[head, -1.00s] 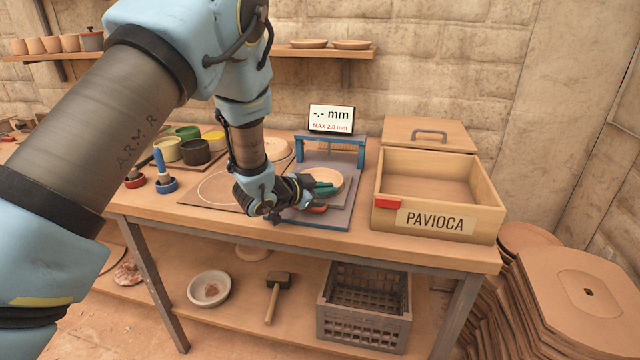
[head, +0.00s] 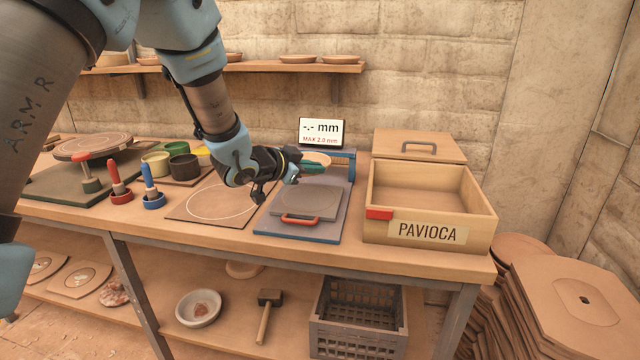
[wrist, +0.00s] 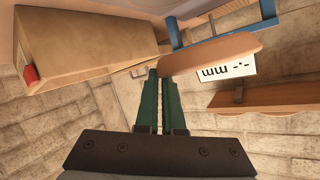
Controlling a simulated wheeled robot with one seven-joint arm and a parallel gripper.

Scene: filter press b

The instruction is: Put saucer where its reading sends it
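The saucer (head: 318,158), a shallow tan clay dish, is held by its rim in my gripper (head: 306,165). In the wrist view the saucer (wrist: 212,55) shows almost edge-on at the tips of the green fingers, which are close together. It is up off the gauge, near the display. The gauge has a blue bridge (head: 350,166), a grey sliding plate (head: 306,201) with a red handle, and a display (head: 321,132) reading "-.- mm" and "MAX 2.0 mm". The plate is bare.
A wooden lid with a grey handle (head: 420,146) lies behind the box. Red (head: 120,183) and blue (head: 152,187) stamps and several glaze pots (head: 180,160) stand left. A board with a white circle (head: 215,202) lies clear. A wall shelf (head: 310,67) holds saucers.

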